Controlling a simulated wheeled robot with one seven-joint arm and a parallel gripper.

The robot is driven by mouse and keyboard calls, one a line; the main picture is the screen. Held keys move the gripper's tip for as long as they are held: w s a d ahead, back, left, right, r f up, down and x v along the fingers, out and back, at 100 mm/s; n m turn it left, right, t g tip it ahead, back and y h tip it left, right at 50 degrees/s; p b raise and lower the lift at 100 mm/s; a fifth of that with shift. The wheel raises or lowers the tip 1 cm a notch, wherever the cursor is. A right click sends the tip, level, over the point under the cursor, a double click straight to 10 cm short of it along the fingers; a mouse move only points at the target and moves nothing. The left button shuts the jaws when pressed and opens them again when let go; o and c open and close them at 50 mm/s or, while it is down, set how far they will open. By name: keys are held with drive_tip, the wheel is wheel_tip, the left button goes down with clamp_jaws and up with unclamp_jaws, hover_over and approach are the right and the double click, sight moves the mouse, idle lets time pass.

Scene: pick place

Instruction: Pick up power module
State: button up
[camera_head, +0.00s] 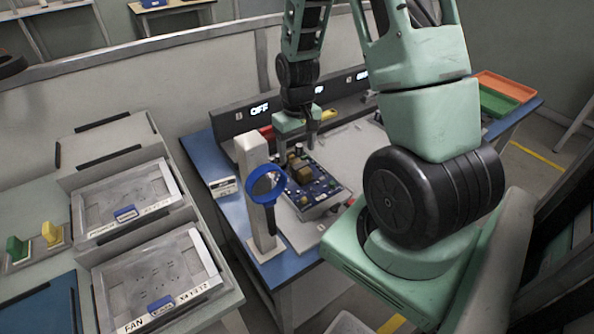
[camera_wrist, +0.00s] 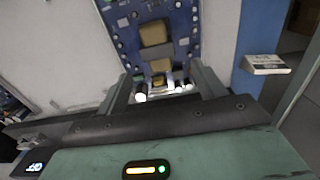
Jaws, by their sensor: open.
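A blue circuit board with tan and dark parts, which looks like the power module (camera_head: 322,190), lies on a light grey work surface in the head view. It also shows in the wrist view (camera_wrist: 184,30), running up to the top edge. My gripper (camera_head: 297,140) is over the far end of the board, pointing down. In the wrist view my gripper (camera_wrist: 163,82) is open, with one finger on each side of the board's near end and small bright parts between them. I cannot tell whether the fingers touch the board.
A white post with a blue ring (camera_head: 265,200) stands close to the board's left side. A dark panel with lit displays (camera_head: 258,110) runs behind the work area. Grey fixtures (camera_head: 160,290) fill the left bench. Orange and green trays (camera_head: 505,88) lie at the far right.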

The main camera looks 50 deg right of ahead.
drive_tip(key=shift+f+p, duration=0.3)
drive_tip(key=shift+f, duration=2.55)
drive_tip(key=shift+w, duration=0.1)
clamp_jaws()
drive_tip(key=shift+r, duration=0.1)
wheel_tip(320, 180, up, 10)
drive_tip(key=shift+f, duration=0.2)
wheel_tip(320, 180, up, 4)
drive_tip(key=p, duration=0.4)
hover_over(297, 161)
drive_tip(key=shift+r, duration=0.15)
